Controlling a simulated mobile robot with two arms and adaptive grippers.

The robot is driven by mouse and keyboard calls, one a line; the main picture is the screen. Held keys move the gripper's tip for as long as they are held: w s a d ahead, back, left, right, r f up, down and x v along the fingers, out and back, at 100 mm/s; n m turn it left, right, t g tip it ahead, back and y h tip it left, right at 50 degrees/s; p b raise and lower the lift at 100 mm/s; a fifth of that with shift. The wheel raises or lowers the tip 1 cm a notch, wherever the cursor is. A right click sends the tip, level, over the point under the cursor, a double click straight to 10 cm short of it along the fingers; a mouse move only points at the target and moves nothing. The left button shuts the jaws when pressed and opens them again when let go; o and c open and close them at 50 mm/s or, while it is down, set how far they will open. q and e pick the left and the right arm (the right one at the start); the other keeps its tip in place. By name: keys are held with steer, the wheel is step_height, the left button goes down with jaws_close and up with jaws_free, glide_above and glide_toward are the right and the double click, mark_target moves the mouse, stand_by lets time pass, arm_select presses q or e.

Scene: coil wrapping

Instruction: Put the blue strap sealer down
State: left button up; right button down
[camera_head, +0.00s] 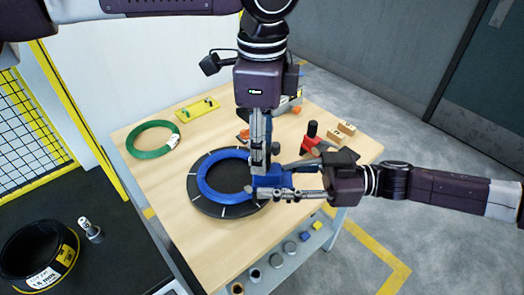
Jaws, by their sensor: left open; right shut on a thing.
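The blue strap sealer (270,182) is at the right edge of the blue coil (207,184), which lies on a round black turntable (205,205) on the wooden table. My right gripper (270,193) comes in from the right and is shut on the sealer. My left gripper (259,165) points down from above, with its fingertips close to the sealer. It is open. The two grippers overlap in the view and partly hide the sealer. I cannot tell whether the sealer touches the coil.
A green coil (152,139) and a yellow tray (197,109) lie at the back left of the table (222,258). A red-handled tool (311,136) and wooden blocks (347,128) are at the right. A black coil (40,254) sits on the dark surface at left. The table's front left is clear.

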arm_select(q)
steer(key=shift+f, duration=0.9)
arm_select(e)
steer(key=shift+r, duration=0.1)
arm_select(q)
jaws_close()
steer(key=shift+r, duration=0.1)
arm_select(e)
steer(key=c, duration=1.7)
jaws_free()
steer(key=o, duration=0.4)
